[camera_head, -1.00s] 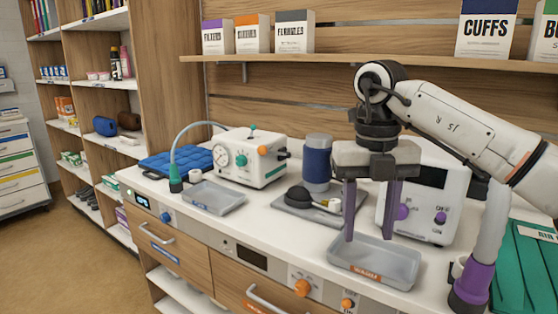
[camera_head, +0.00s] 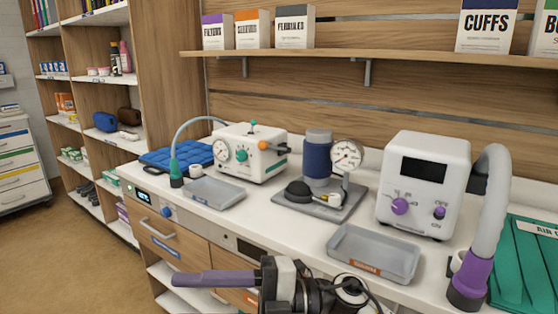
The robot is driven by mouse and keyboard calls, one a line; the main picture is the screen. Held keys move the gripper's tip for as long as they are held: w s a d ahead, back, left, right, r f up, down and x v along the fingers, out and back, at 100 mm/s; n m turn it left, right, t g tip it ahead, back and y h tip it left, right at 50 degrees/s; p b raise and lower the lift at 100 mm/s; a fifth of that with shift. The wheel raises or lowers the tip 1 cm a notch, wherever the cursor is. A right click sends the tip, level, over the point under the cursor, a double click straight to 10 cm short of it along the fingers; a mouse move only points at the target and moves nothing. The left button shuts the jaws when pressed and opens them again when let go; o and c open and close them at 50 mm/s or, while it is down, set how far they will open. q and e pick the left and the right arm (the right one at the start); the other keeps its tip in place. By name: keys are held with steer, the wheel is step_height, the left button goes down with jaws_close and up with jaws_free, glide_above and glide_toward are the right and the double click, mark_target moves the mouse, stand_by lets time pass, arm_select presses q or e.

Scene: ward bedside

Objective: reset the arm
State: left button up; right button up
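My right gripper (camera_head: 182,278) is low in front of the counter's drawers, at the bottom of the view. Its purple fingers point to the left, and its wrist and arm lie along the bottom edge. The fingers overlap in this side-on view, so I cannot tell whether they are apart. Nothing shows held at the fingertips. My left gripper is not in view.
On the counter are a grey tray (camera_head: 378,264) at the right, another tray (camera_head: 214,195) at the left, a white machine (camera_head: 420,208), a smaller white machine (camera_head: 250,170) and a gauge stand (camera_head: 325,208). A shelf (camera_head: 400,59) runs above. Air above the counter is clear.

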steer(key=w+d+f+m+t+h, duration=0.35)
steer(key=d+f+m+t, duration=0.35)
steer(key=m+t, duration=0.4)
steer(key=w+d+f+m+t+h, duration=0.2)
steer(key=d+f+m+t+h, duration=0.2)
steer(key=d+f+m+t, duration=0.55)
steer(key=s+d+f+m+g+h, duration=0.2)
steer(key=s+d+f+m+h, duration=0.15)
steer(key=f, duration=0.25)
steer(key=s+d+f+m+g+h, duration=0.2)
steer(key=s+d+f+m+h, duration=0.15)
steer(key=f+m, duration=0.2)
steer(key=s+d+f+m+g+h, duration=0.2)
steer(key=s+d+f+g, duration=0.3)
steer(key=s+f, duration=0.5)
steer(key=s, duration=0.3)
steer(key=shift+s+d+f+m, duration=0.2)
steer(key=shift+s+f+m, duration=0.1)
steer(key=shift+s+m, duration=0.05)
stand_by(0.9)
